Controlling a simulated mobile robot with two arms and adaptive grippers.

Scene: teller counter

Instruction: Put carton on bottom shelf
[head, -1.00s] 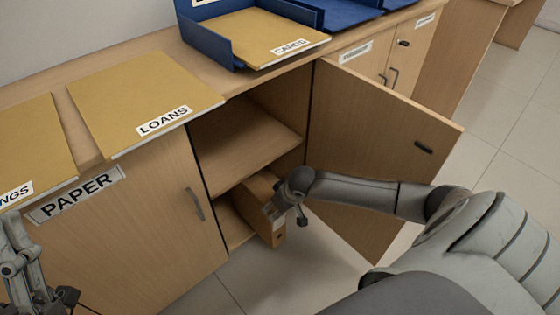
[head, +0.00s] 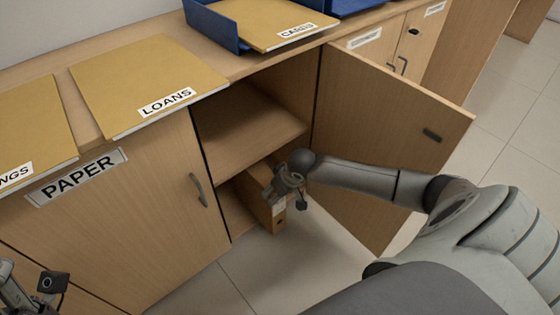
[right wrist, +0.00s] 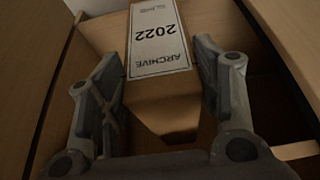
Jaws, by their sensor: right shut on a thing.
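The carton (head: 254,200) is a brown box partly inside the open cabinet's lower compartment, its front end sticking out past the opening. In the right wrist view the carton (right wrist: 160,85) carries a white label reading ARCHIVE 2022. My right gripper (head: 276,190) is shut on the carton's front end, with a finger at each side. The bottom shelf (head: 236,220) shows beside the carton at left. Whether the carton rests on it is hidden. My left gripper (head: 30,292) is at the lower left corner, partly cut off, away from the carton; its jaws are unclear.
The middle shelf (head: 245,140) above the carton is empty. A closed door with a PAPER sign (head: 77,177) is at left. Folders and blue trays (head: 215,28) lie on the counter. Floor in front is clear.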

